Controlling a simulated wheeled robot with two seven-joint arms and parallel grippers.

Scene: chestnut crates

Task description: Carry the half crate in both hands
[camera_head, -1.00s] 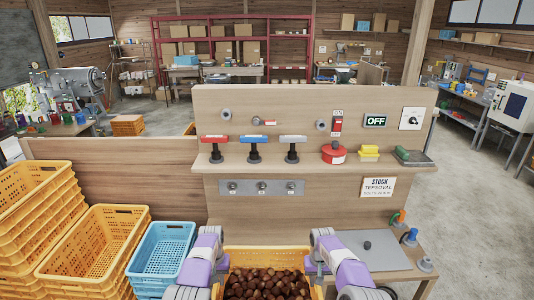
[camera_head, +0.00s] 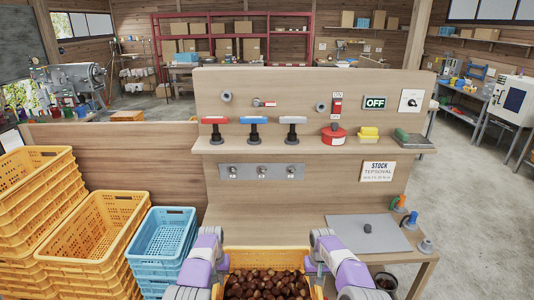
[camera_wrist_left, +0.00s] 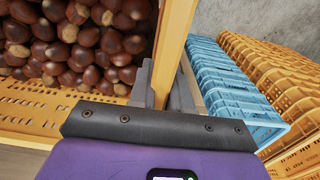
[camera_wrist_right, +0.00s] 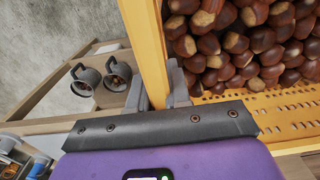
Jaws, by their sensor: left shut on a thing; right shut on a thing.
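The half crate (camera_head: 232,258) is yellow-orange and filled with brown chestnuts (camera_head: 266,285). It is at the bottom middle of the head view, held between my two grippers in front of the wooden bench. My left gripper (camera_head: 222,262) is shut on the crate's left wall, which also shows in the left wrist view (camera_wrist_left: 176,40). My right gripper (camera_head: 312,262) is shut on the right wall, which also shows in the right wrist view (camera_wrist_right: 145,40). The lower part of the crate is cut off by the head view's edge.
Stacks of yellow crates (camera_head: 95,240) and a blue crate stack (camera_head: 160,238) stand to the left. The wooden bench (camera_head: 290,215) with levers and an OFF sign (camera_head: 376,102) is ahead. A grey plate (camera_head: 368,234) lies on its right. Mugs (camera_wrist_right: 84,78) show in the right wrist view.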

